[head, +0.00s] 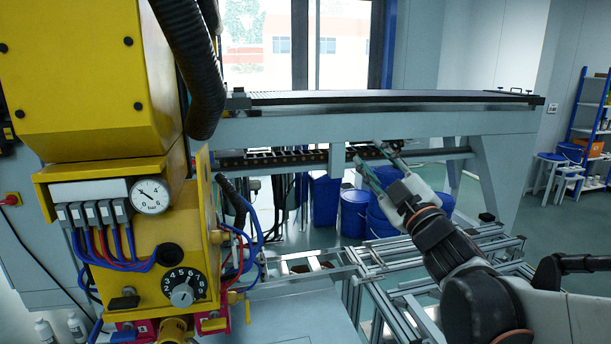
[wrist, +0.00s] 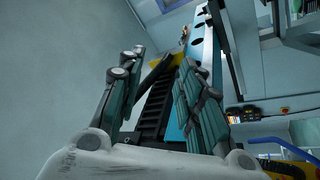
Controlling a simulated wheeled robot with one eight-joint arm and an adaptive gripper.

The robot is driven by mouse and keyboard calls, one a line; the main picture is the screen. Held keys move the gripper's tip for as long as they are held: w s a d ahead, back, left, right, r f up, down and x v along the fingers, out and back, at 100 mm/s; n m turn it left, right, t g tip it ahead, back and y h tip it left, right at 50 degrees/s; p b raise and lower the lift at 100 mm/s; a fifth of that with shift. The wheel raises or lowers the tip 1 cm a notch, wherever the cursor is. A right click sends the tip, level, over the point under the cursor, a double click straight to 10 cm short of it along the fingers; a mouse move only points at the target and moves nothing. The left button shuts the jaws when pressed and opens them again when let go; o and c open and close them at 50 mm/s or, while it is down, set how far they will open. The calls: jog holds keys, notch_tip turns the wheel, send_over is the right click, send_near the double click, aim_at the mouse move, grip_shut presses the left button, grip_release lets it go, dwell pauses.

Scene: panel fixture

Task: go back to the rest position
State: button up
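My gripper (head: 371,155) is raised in the right half of the head view, in front of the grey bench. Its two green-grey fingers stand apart, with nothing held between them. In the wrist view my gripper (wrist: 158,68) also shows its fingers spread, with a gap between them. Nothing in view touches the fingertips. My dark arm reaches in from the lower right of the head view.
The yellow panel fixture (head: 85,75) with a gauge (head: 150,196), a numbered dial (head: 182,294) and hoses fills the left. A grey bench (head: 420,122) spans the back, with blue bins (head: 325,200) below. An aluminium frame (head: 385,268) lies beneath my arm.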

jog(key=s+d+f+m+g+h, duration=0.5)
jog(key=s+d+f+m+h, duration=0.2)
jog(key=d+f+m+h, duration=0.25)
jog(key=s+a+f+m+g+y, duration=0.1)
jog(key=s+f+g, duration=0.3)
jog(key=s+f, duration=0.4)
jog(key=s+a+f+m+g+y, duration=0.1)
jog(key=s+a+f+m+g, duration=0.1)
jog(key=s+f, duration=0.6)
jog(key=s+m+g, duration=0.1)
jog(key=s+g, duration=0.1)
jog(key=shift+s+a+g, duration=0.3)
jog(key=shift+a+g, duration=0.05)
jog(key=shift+g, duration=0.05)
